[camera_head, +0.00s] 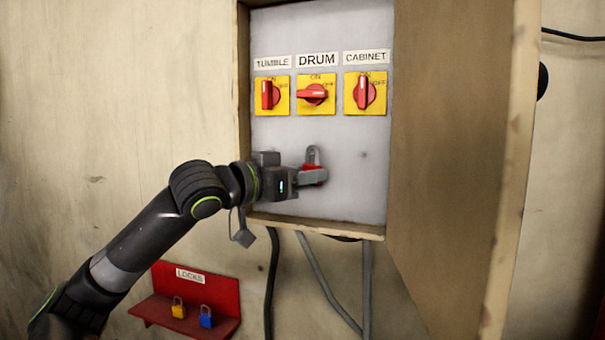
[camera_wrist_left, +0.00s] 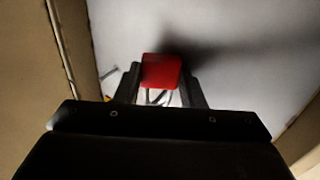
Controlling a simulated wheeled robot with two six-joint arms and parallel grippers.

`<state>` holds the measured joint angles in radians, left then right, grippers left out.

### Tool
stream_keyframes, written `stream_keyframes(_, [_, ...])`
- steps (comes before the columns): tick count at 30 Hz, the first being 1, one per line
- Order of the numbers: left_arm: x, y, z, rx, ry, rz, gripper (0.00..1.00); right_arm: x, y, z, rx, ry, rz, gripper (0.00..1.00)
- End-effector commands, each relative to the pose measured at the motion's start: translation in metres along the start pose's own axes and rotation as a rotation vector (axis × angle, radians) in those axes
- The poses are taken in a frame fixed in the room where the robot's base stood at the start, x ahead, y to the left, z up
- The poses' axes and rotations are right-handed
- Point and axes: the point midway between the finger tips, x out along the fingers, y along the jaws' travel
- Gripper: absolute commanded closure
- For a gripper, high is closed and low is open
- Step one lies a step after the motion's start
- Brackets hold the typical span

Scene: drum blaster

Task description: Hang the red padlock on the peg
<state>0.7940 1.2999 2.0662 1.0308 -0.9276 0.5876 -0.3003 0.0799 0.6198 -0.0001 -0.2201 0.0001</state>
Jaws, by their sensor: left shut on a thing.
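The red padlock (camera_head: 312,168) is held upright in front of the grey panel, its grey shackle at the top. My left gripper (camera_head: 318,177) is shut on the padlock's body. In the left wrist view the red body (camera_wrist_left: 161,70) sits between the two dark fingers (camera_wrist_left: 160,88), with part of the shackle showing below it. I cannot clearly make out the peg. A small dark spot (camera_head: 363,154) is on the panel right of the padlock, and a thin pale piece (camera_wrist_left: 108,73) shows left of the fingers in the wrist view. My right gripper is out of view.
The open box has a wooden rim and a large door (camera_head: 455,140) on the right. Three red switches on yellow plates, including the DRUM switch (camera_head: 316,95), sit above the padlock. A red LOCKS shelf (camera_head: 225,290) below holds a yellow padlock (camera_head: 179,310) and a blue one (camera_head: 206,319).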

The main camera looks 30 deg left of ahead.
Motion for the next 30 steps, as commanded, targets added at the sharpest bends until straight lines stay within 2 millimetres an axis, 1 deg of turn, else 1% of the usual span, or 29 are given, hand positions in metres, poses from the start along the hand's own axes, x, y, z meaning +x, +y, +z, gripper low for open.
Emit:
stream_keyframes(5, [0.0005,-0.0015,0.0009,-0.003,-0.003,-0.003,0.82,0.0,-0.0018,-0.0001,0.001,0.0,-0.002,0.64])
stream_keyframes(6, [0.0005,-0.0015,0.0009,-0.003,-0.003,-0.004,0.59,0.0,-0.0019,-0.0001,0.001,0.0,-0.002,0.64])
stream_keyframes(11, [0.0006,-0.0024,0.0008,-0.002,-0.003,-0.006,0.39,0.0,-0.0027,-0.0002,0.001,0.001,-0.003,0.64])
stream_keyframes(30, [0.0001,-0.0036,-0.0015,0.002,0.002,-0.01,0.39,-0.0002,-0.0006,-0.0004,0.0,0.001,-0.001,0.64])
